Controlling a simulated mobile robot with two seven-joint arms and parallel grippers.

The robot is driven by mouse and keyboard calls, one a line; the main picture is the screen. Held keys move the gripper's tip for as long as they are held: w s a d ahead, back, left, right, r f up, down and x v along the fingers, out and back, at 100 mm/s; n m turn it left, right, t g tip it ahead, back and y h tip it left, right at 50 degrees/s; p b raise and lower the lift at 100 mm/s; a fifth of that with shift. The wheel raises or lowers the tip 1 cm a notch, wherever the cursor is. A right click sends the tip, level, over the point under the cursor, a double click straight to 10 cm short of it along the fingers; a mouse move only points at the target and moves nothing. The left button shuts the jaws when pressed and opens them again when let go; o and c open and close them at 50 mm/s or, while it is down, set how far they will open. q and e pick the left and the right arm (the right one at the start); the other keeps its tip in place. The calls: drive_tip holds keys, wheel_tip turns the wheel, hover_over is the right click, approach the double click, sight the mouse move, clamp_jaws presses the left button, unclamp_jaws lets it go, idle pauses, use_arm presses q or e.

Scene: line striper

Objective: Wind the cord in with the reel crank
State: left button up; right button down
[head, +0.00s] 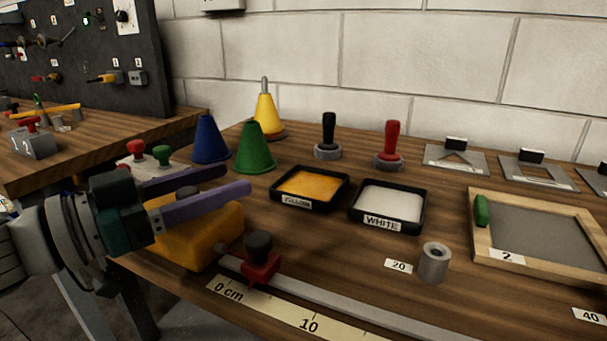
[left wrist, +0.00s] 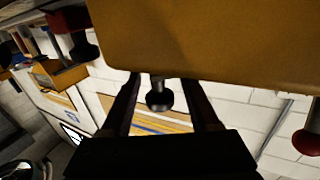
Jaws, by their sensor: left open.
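A yellow box-shaped body (head: 197,237), likely the reel housing, sits at the table's left front edge. A dark knob (head: 187,192) shows above it, between my left gripper's fingers. My left gripper (head: 222,180) is open, its purple fingers reaching over the box from the left. In the left wrist view the yellow box (left wrist: 210,40) fills the top. A dark round knob on a short stem (left wrist: 159,98) stands between the open fingers (left wrist: 162,100), with gaps on both sides. I cannot make out a cord. The right gripper is not in view.
A red slider with a black knob (head: 261,262) sits on a grey rail (head: 345,298) beside a centimetre ruler (head: 290,312). Red and green buttons (head: 148,151), cones (head: 254,148), a yellow tray (head: 278,203) and a white tray (head: 357,212) stand close behind. A grey cylinder (head: 433,264) is farther right.

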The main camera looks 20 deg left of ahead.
use_arm(q)
clamp_jaws()
idle(0.5)
